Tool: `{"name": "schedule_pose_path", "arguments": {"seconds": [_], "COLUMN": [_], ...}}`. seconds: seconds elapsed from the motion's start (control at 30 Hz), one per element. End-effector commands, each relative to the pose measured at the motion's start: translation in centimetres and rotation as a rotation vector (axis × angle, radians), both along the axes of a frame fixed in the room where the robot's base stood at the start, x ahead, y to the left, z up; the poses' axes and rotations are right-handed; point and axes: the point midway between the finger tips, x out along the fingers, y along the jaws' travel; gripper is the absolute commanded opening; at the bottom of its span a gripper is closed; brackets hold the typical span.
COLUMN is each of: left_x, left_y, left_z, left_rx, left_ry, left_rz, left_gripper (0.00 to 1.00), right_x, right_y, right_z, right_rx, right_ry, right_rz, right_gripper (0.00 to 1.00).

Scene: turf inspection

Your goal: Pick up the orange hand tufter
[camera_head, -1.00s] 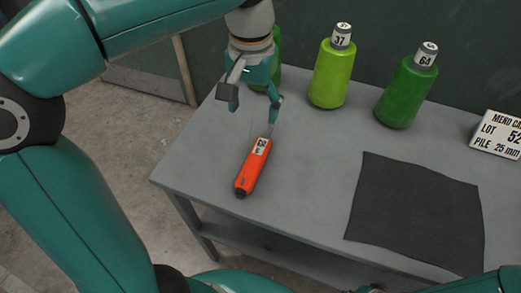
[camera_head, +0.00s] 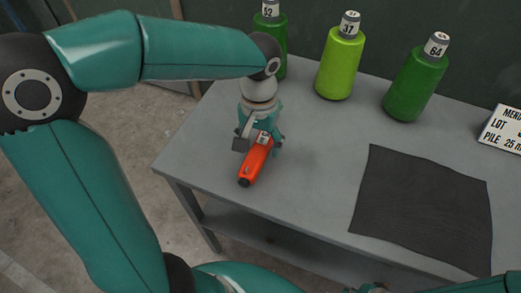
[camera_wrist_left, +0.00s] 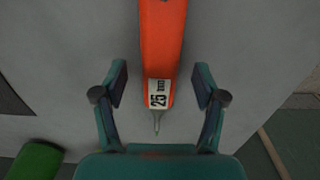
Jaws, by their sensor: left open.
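The orange hand tufter (camera_head: 254,163) lies on the grey table near its left end, its dark butt end toward the front edge. In the left wrist view the tufter (camera_wrist_left: 161,45) runs down from the top, with a white label marked 25 and a thin metal needle at its lower end. My left gripper (camera_head: 262,146) is over the tufter's label end and hides part of it. In the left wrist view the open fingers (camera_wrist_left: 160,86) stand on either side of the tufter, with gaps between them and it. My right gripper is not clearly in view.
Green bottle-shaped cones numbered 52 (camera_head: 271,40), 37 (camera_head: 340,65) and 64 (camera_head: 416,82) stand along the back. A dark mat (camera_head: 421,207) lies on the table (camera_head: 310,185) at right. A white lot sign (camera_head: 504,130) stands at far right.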

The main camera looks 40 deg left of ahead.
Motion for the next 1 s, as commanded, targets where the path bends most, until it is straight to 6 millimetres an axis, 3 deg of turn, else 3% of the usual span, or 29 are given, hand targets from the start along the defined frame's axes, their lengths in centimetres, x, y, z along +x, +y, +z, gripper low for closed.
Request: {"name": "schedule_pose_path", "arguments": {"seconds": [0.17,0.43,0.83,1.0], "left_x": [0.0,0.0,0.0,0.0], "left_y": [0.0,0.0,0.0,0.0], "left_z": [-2.1,-2.3,-2.2,-2.2], "left_rx": [0.001,0.0,0.0,0.001], "left_ry": [0.001,-0.001,-0.001,-0.003], "left_rz": [-0.001,0.0,0.0,0.0], "left_gripper": [0.71,0.69,0.03,0.0], "right_x": [0.0,0.0,0.0,0.0], "right_y": [0.0,0.0,0.0,0.0], "right_z": [-0.1,-0.1,-0.1,-0.1], "right_rx": [0.0,0.0,0.0,0.0], "right_ry": [0.0,0.0,0.0,0.0], "right_rz": [0.0,0.0,0.0,0.0], "right_gripper": [0.0,0.0,0.0,0.0]}}
